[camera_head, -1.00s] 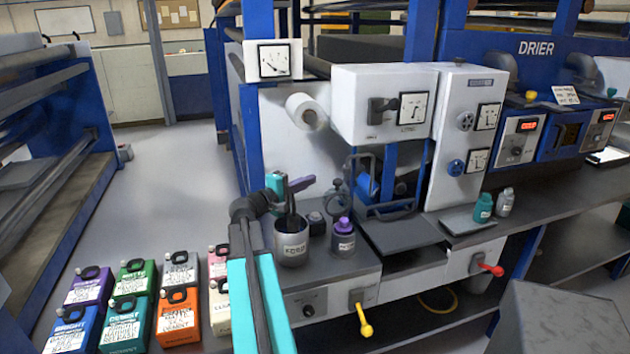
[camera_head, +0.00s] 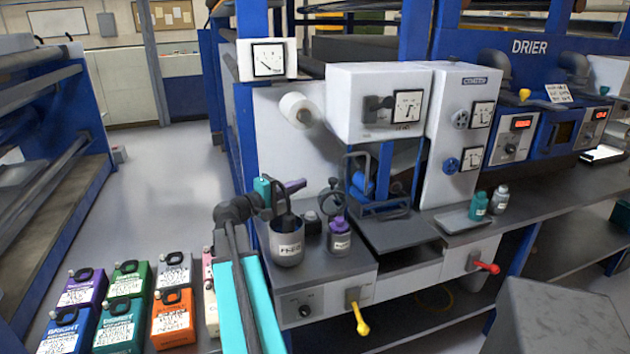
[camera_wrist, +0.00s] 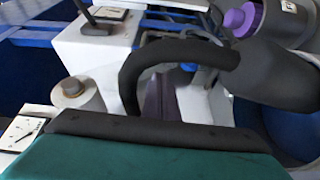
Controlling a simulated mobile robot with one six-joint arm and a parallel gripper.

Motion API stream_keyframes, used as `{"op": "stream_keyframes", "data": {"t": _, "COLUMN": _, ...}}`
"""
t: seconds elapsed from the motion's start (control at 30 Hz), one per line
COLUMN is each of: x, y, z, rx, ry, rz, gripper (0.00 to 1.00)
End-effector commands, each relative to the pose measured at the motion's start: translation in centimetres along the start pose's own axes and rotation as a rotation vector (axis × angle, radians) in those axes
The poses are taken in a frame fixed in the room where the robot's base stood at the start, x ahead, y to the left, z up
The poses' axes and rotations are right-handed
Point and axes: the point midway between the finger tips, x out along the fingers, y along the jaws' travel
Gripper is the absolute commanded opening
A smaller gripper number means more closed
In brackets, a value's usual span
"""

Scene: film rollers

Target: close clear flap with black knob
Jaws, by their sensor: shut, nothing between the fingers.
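My gripper (camera_head: 297,186) has a teal body and purple fingers. It is above the dark grey cup at the left end of the bench, pointing right, in front of the white machine panel. The fingers look shut and empty. In the wrist view my gripper (camera_wrist: 158,100) shows as a purple strip, partly hidden behind a black curved part. I cannot clearly make out the clear flap. A dark knob-like fitting (camera_head: 374,103) sits on the front of the white box (camera_head: 345,90), right of and above the gripper; I cannot tell whether it belongs to the flap.
The dark grey cup (camera_head: 287,248) and purple-capped bottle (camera_head: 340,238) stand close under the gripper. A paper roll (camera_head: 297,108) juts from the panel. Teal and grey bottles stand farther right on the bench.

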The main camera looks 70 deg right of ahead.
Motion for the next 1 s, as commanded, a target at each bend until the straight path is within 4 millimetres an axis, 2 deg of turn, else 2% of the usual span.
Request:
{"op": "stream_keyframes", "data": {"t": 0.4, "x": 1.9, "y": 0.5, "z": -2.3, "rx": 0.166, "ry": -0.210, "rz": 0.067, "gripper": 0.00}}
{"op": "stream_keyframes", "data": {"t": 0.63, "x": 2.1, "y": 0.5, "z": -4.1, "rx": 0.190, "ry": -0.240, "rz": 0.088, "gripper": 0.00}}
{"op": "stream_keyframes", "data": {"t": 1.0, "x": 1.8, "y": 0.4, "z": -4.2, "rx": 0.192, "ry": -0.235, "rz": 0.088, "gripper": 0.00}}
